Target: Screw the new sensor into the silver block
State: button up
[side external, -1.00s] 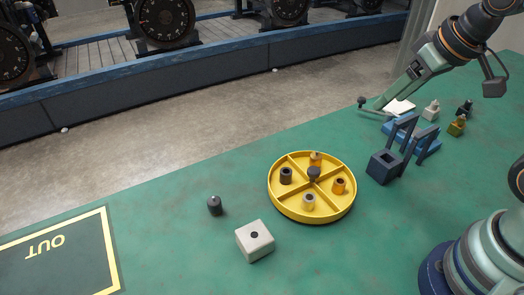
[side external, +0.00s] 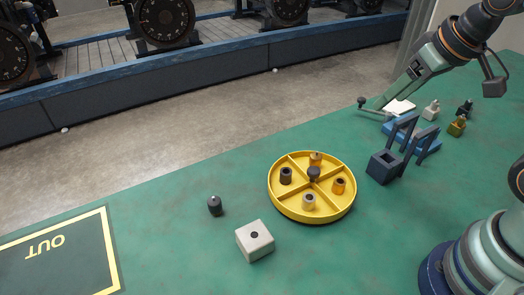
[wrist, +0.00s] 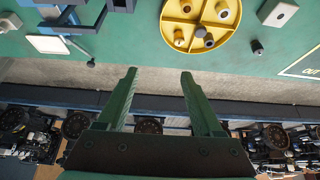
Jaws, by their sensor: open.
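The silver block (side external: 255,240), a pale cube with a dark hole in its top face, sits on the green table in front of the yellow tray. It also shows at the top right of the wrist view (wrist: 277,12). I cannot tell which part is the new sensor. Candidates are small fittings at the back right: a grey one (side external: 431,111), a brass-coloured one (side external: 457,125) and a dark one (side external: 465,107). My gripper (wrist: 159,74) is open and empty in the wrist view, its fingers apart over the floor beyond the table edge. It is far from the block.
A round yellow tray (side external: 311,219) holds several small cylinders in its compartments. A dark capped cylinder (side external: 214,206) stands left of it. A blue frame (side external: 384,167) and a white pad (side external: 400,106) lie to the right. The OUT mat (side external: 75,262) is at left.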

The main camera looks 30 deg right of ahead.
jog(key=shift+o, duration=0.2)
jog(key=m+g, duration=0.6)
jog(key=m, duration=3)
send_over(214, 200)
notch_tip(214, 200, down, 13)
jog(key=shift+f, duration=5.25)
